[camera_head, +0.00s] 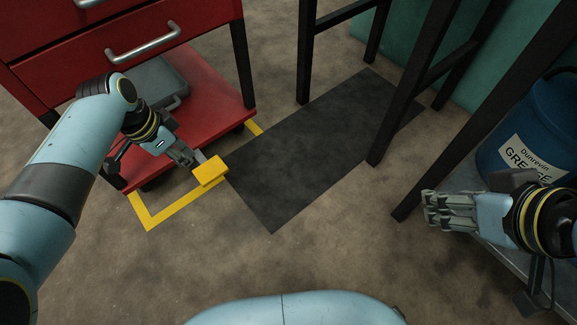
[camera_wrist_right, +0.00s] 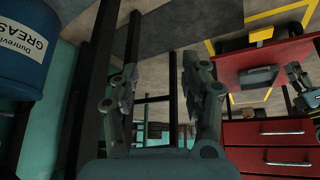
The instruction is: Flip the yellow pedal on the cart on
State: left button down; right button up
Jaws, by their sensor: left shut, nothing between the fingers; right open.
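The yellow pedal (camera_head: 209,171) sticks out on a short metal arm from the lower front edge of the red cart (camera_head: 215,95). In the head view my left gripper (camera_head: 190,158) is shut and empty, just left of the pedal's metal arm. I cannot tell whether its fingertips touch the pedal. My right gripper (camera_head: 432,208) is open and empty, far to the right of the cart. Its two fingers show apart in the right wrist view (camera_wrist_right: 158,90). The cart also shows in that view (camera_wrist_right: 265,135), upper right, with the yellow pedal (camera_wrist_right: 262,35) near its edge.
Yellow tape (camera_head: 150,218) marks the floor around the cart. A dark mat (camera_head: 290,165) lies right of the pedal. A blue grease drum (camera_head: 520,130) is at the right. Open floor lies in front.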

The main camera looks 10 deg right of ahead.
pick_arm(q)
jog(key=shift+t, duration=0.4)
jog(key=w+f+b, duration=0.1)
jog(key=w+b, duration=0.1)
jog(key=w, duration=0.1)
jog(key=w+f+b, duration=0.1)
jog(key=shift+w+d+f, duration=0.35)
jog(key=shift+w+d, duration=0.05)
pick_arm(e)
notch_tip(320, 180, down, 6)
jog(key=s, duration=0.3)
jog(key=shift+r+g, duration=0.2)
jog(key=shift+g, duration=0.2)
